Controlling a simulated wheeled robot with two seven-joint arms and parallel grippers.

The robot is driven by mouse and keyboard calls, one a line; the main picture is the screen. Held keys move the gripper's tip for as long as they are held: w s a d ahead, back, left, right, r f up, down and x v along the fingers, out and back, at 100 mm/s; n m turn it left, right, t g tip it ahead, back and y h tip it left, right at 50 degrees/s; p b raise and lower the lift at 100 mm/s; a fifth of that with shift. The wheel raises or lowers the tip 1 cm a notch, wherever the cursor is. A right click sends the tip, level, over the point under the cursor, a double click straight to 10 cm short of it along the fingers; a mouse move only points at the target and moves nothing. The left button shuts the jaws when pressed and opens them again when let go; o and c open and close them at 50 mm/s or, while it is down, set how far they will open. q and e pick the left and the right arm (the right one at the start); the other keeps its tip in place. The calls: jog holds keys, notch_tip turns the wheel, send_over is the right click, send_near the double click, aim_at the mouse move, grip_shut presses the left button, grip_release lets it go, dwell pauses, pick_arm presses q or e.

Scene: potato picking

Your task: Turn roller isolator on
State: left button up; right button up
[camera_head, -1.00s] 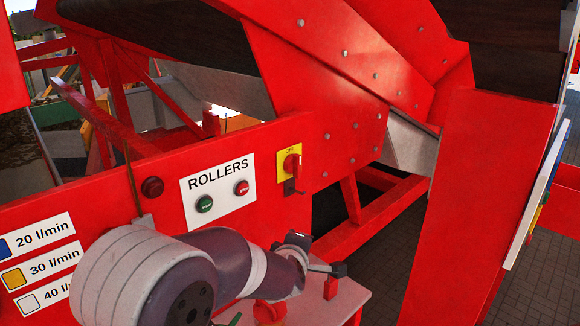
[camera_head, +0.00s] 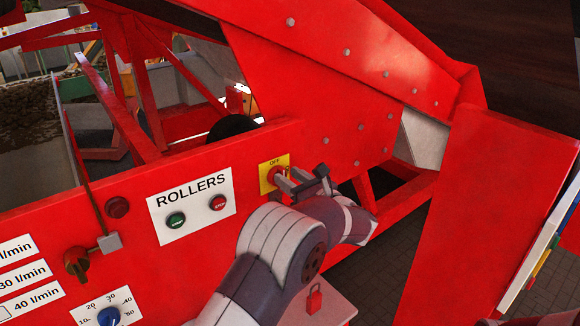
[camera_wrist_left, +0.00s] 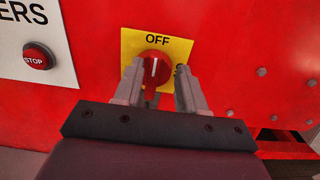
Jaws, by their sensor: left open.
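The roller isolator is a red rotary knob (camera_wrist_left: 152,70) on a yellow plate (camera_wrist_left: 178,46) marked OFF, on the red machine panel right of the ROLLERS sign. Its white pointer line is upright, toward OFF. The yellow plate also shows in the head view (camera_head: 267,164), where the knob is partly hidden by my fingers. My left gripper (camera_wrist_left: 158,82) is open, its two fingers on either side of the knob's lower part. I cannot tell whether they touch it. My right gripper is not in view.
The ROLLERS sign (camera_head: 190,194) with a green button (camera_head: 177,220) and a red STOP button (camera_head: 218,202) is left of the isolator. A dark red lamp (camera_head: 117,207) and a rotary handle (camera_head: 77,264) are farther left. A red post (camera_head: 480,210) stands at right.

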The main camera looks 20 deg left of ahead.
pick_arm(q)
jog(key=shift+w+a, duration=0.1)
jog(key=shift+a, duration=0.2)
jog(key=shift+s+a+r, duration=0.1)
jog(key=shift+s+a, duration=0.15)
jog(key=shift+a, duration=0.05)
jog(key=shift+w+d, duration=0.1)
grip_shut()
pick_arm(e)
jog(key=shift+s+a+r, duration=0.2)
pick_arm(q)
jog(key=shift+f+b, duration=0.3)
jog(key=shift+b, duration=0.35)
jog(key=shift+w+d+f+m+b, duration=0.2)
jog(key=shift+m+b, duration=0.95)
jog(key=shift+m, duration=1.85)
jog(key=shift+w+d+f+m+b, duration=0.2)
jog(key=shift+m+b, duration=1)
jog(key=shift+m, duration=1.8)
jog(key=shift+w+d+f+m+b, duration=0.2)
jog(key=shift+m+b, duration=0.95)
jog(key=shift+m, duration=1.85)
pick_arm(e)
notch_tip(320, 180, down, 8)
pick_arm(q)
jog(key=shift+f, duration=0.1)
